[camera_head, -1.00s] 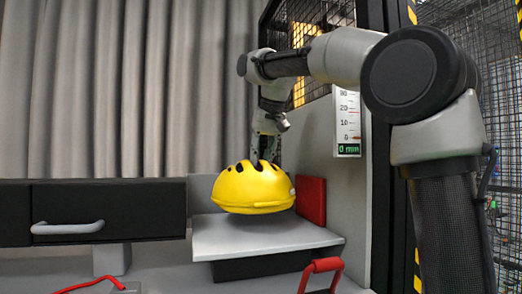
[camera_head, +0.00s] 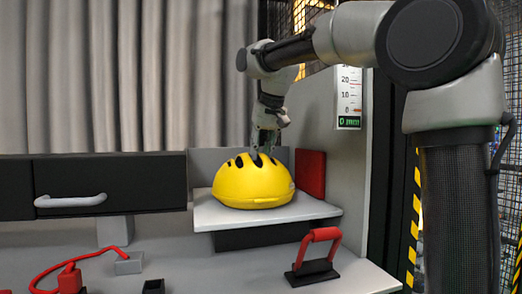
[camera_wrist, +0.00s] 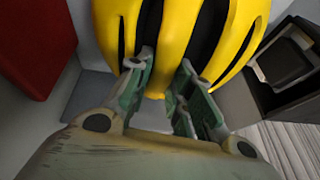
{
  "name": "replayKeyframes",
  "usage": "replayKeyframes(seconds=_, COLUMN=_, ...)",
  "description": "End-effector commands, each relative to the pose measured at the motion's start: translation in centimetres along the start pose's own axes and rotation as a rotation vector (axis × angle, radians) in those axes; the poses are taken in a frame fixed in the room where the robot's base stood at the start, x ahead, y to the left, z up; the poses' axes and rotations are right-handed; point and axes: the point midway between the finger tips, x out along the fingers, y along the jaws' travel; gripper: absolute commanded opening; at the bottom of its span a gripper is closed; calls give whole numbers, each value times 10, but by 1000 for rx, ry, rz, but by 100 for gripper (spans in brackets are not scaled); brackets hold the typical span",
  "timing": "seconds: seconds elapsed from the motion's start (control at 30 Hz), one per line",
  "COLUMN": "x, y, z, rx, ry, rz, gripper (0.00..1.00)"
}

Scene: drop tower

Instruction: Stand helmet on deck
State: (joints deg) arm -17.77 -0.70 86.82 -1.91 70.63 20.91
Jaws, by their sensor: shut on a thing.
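The yellow helmet (camera_head: 253,183) with dark vent slots is upright, dome up, at the light grey deck (camera_head: 210,213). Its lower rim appears to touch the deck surface. My gripper (camera_head: 262,153) points down at the top of the helmet, with its fingertips at the vents. In the wrist view my gripper (camera_wrist: 168,85) has its two green-padded fingers at the helmet shell (camera_wrist: 180,40), around a yellow strip between vents. The exact contact is partly hidden by the fingers.
A red pad (camera_head: 311,173) stands upright right of the helmet, by a wall with a scale (camera_head: 348,97). A black drawer (camera_head: 110,183) with a grey handle is at left. A red handle on a black base (camera_head: 315,255) and a red cable (camera_head: 65,270) lie in front.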

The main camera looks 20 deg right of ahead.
Motion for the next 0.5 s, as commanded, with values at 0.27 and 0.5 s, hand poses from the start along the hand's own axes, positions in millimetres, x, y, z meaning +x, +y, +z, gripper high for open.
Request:
replayKeyframes(seconds=0.27, x=0, y=0, z=0, rx=0, ry=1, rz=0, gripper=47)
replayKeyframes(seconds=0.5, x=0, y=0, z=0, rx=0, ry=0, rz=0, gripper=47)
